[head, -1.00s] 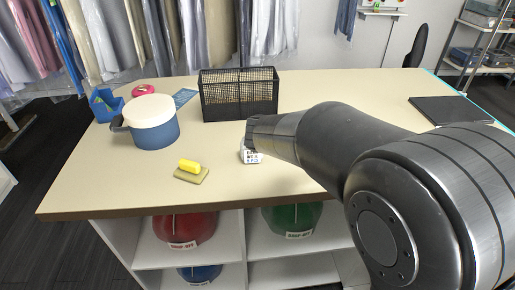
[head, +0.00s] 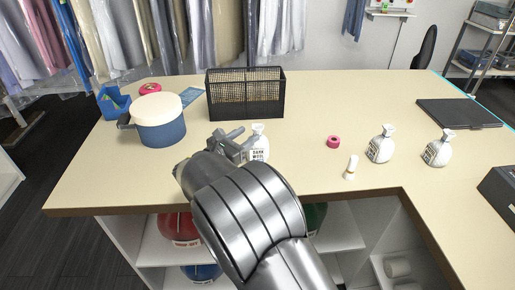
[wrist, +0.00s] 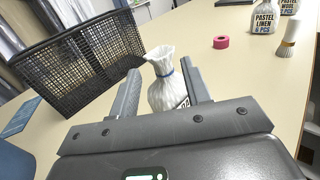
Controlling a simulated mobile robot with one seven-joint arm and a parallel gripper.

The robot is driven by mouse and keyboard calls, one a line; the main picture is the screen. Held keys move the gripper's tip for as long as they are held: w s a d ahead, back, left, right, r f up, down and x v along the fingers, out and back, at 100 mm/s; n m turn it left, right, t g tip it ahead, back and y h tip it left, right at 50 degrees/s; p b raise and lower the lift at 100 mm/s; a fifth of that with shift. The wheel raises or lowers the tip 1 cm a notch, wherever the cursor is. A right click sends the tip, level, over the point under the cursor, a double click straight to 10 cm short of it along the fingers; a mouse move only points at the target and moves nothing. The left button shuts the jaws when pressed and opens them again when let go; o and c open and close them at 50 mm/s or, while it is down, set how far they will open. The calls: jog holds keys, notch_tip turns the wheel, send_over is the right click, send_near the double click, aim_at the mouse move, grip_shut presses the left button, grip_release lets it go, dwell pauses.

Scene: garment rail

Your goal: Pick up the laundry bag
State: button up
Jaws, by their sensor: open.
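A small white tied laundry bag (head: 259,146) with a dark printed label stands upright on the table in the head view; the label seems to read "DARK WOOL". My gripper (head: 240,138) is open at its left side. In the wrist view the bag (wrist: 166,78), with a blue tie at its neck, shows between my two spread fingers (wrist: 162,88); I cannot tell whether either touches it. Two similar white bags, one (head: 381,144) and another (head: 438,148), stand farther right; the nearer label reads "PASTEL LINEN 6 PCS" in the wrist view (wrist: 264,18).
A black mesh basket (head: 245,101) stands just behind the bag. A blue pot with a cream lid (head: 160,119) is at left. A dark flat panel (head: 458,113) is at far right.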

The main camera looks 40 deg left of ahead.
aim_at(255, 130)
jog(key=w, duration=0.5)
jog(key=shift+w+f, duration=0.15)
jog(key=shift+w, duration=0.25)
jog(key=shift+d, duration=0.1)
jog(key=shift+c, duration=0.4)
grip_shut()
